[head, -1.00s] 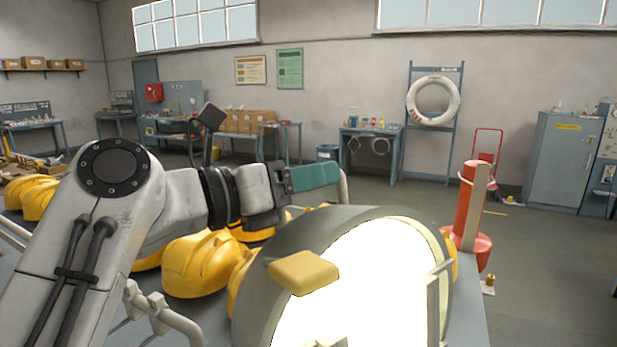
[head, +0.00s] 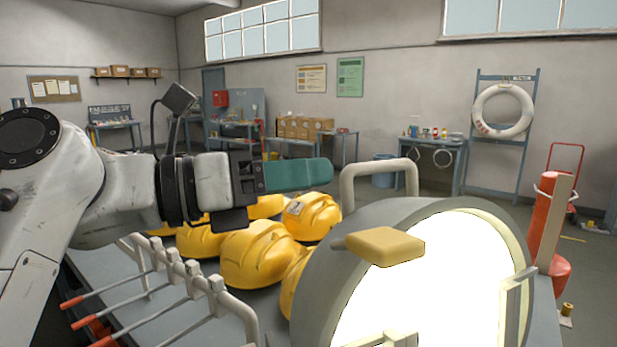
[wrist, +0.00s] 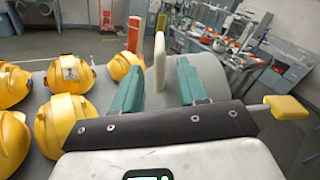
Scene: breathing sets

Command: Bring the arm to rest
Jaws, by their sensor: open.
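My gripper (head: 300,174) is at the end of my arm, which reaches in from the left in the head view. It is held level above the bench, over the yellow helmets and left of the large round lit drum (head: 318,285). In the wrist view, the two teal fingers of my gripper (wrist: 158,78) stand apart with nothing held between them. The drum's grey side shows beyond and between the fingers there, with its upright pale handle (wrist: 159,62).
Several yellow helmets (head: 258,254) sit on the bench below my gripper. A pale rack (head: 195,280) with red-tipped rods stands at the front left. A yellow knob (head: 385,246) juts from the drum. A red cylinder (head: 546,225) stands at the right.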

